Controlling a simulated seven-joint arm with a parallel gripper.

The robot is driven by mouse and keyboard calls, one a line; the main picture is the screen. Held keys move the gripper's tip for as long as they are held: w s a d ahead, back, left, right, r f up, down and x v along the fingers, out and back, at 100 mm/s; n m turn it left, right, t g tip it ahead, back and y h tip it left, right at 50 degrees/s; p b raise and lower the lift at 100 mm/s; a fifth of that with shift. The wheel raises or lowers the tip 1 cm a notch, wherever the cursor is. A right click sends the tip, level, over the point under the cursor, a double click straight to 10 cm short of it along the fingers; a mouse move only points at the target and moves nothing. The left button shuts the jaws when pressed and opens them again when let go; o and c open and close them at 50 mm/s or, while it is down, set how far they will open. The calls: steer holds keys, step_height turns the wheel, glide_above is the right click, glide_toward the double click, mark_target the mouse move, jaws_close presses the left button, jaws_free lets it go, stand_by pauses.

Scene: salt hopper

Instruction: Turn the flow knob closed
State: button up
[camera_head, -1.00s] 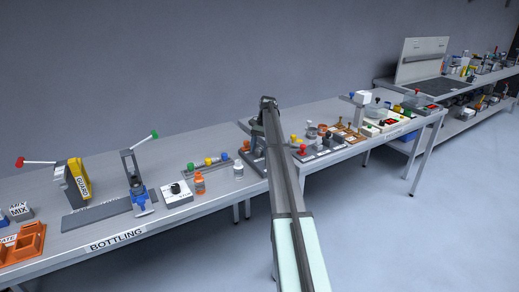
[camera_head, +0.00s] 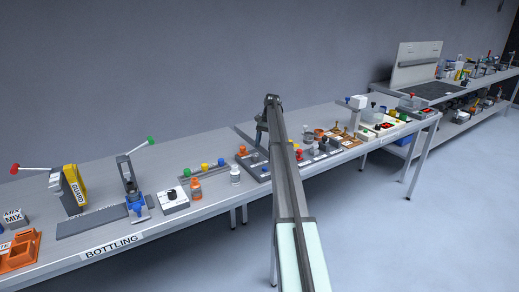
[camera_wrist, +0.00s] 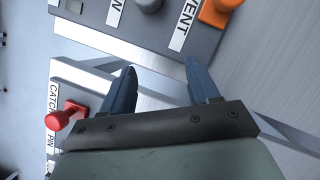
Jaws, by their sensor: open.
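In the wrist view my gripper (camera_wrist: 161,68) is open, its two dark blue fingers apart with nothing between them. Beyond the fingertips is a grey panel (camera_wrist: 205,40) with a label reading VENT and another cut off, ending in N. A grey knob (camera_wrist: 149,4) and an orange knob (camera_wrist: 220,12) stand on this panel, both cut by the top edge. No label reading FLOW shows, so I cannot tell which knob is the flow knob. In the head view my arm crosses the bench, and my fingers cannot be made out.
A red pin (camera_wrist: 66,115) stands left of my fingers, by a CATCH PIN label. The bench (camera_head: 100,228) carries a black knob on a box (camera_head: 173,196), an orange bottle (camera_head: 195,189), a white bottle (camera_head: 235,176) and several levers. Bare bench surface shows right of my fingers.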

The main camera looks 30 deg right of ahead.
steer(key=shift+w+d, duration=0.5)
steer(key=shift+d, duration=0.35)
steer(key=shift+w+d, duration=0.45)
steer(key=shift+d, duration=0.4)
step_height(320, 180, up, 13)
steer(key=n+t+h, duration=0.2)
steer(key=n+h, duration=0.2)
steer(key=n, duration=0.2)
glide_above(255, 155)
step_height(255, 155, down, 14)
steer(key=shift+s, duration=0.15)
